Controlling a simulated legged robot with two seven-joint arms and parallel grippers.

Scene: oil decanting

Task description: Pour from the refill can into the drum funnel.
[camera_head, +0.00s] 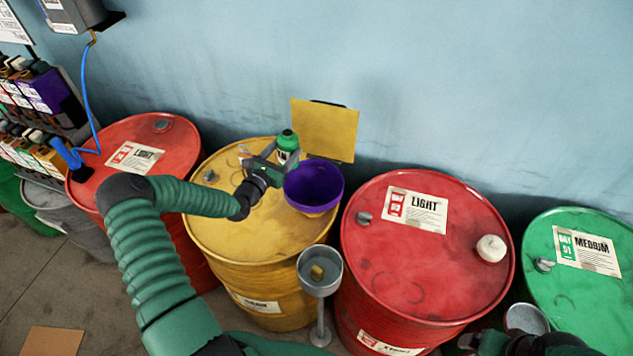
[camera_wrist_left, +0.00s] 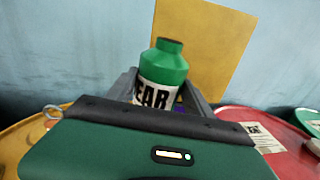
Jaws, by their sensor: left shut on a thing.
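The refill can (camera_head: 288,146) is small, with a green top and a white label. It stands roughly upright between the fingers of my left gripper (camera_head: 277,160), which is shut on it. In the left wrist view the can (camera_wrist_left: 164,66) shows its green shoulder and part of a label reading "EAR". The purple drum funnel (camera_head: 314,186) sits on the right side of the yellow drum (camera_head: 235,228). The can is above and just left of the funnel's back rim. Dark parts of my right arm show at the lower right edge; its jaws cannot be made out.
A yellow square panel (camera_head: 324,131) stands upright behind the funnel. A grey cup stand (camera_head: 320,272) with a yellow piece in it is in front. Red drums (camera_head: 420,262) flank the yellow one, and a green drum (camera_head: 570,290) is at right. A shelf of bottles is at left.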

